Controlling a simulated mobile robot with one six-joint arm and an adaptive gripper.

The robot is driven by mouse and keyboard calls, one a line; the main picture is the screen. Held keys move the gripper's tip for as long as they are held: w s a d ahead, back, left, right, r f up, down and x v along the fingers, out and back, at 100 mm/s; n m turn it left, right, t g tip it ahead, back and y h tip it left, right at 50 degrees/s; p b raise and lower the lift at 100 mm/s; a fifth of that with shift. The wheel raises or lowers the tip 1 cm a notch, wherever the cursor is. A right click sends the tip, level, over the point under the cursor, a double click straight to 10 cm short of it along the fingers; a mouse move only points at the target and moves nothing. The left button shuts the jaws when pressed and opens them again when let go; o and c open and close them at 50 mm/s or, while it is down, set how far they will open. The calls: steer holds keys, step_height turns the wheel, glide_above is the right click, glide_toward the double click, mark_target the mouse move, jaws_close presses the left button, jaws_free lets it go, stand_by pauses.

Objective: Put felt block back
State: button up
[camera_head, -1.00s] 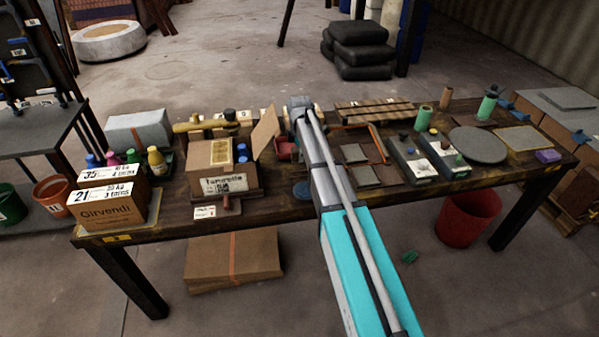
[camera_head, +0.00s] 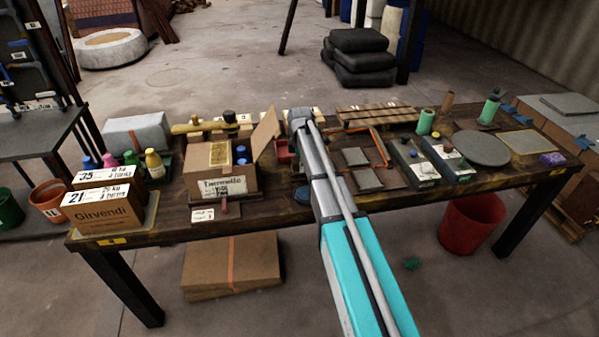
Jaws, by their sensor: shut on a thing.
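My arm reaches from the lower right across the workbench (camera_head: 270,208) to its back edge. My gripper is not visible; it seems hidden beyond the arm's far end. I cannot make out a felt block for certain. Two flat grey square pads lie right of my arm, one farther back (camera_head: 355,156) and one nearer (camera_head: 367,180). A small purple block (camera_head: 552,159) lies at the bench's right end. Whether any of these is the felt block, I cannot tell.
An open cardboard box (camera_head: 220,184) stands left of my arm, and labelled cartons (camera_head: 103,208) stand at the left end. Two dark boxes (camera_head: 413,163), (camera_head: 447,158) and a grey disc (camera_head: 481,148) lie to the right. A red bin (camera_head: 470,222) stands on the floor.

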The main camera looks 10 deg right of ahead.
steer(key=shift+f+b, duration=1.15)
steer(key=shift+f, duration=0.3)
steer(key=shift+f+b, duration=0.35)
steer(key=shift+b, duration=0.05)
steer(key=o, duration=1.1)
steer(key=shift+r, duration=0.25)
step_height(320, 180, up, 12)
steer(key=p, duration=1.2)
steer(key=shift+r+p, duration=0.15)
steer(key=shift+p, duration=0.25)
steer(key=shift+s, duration=0.1)
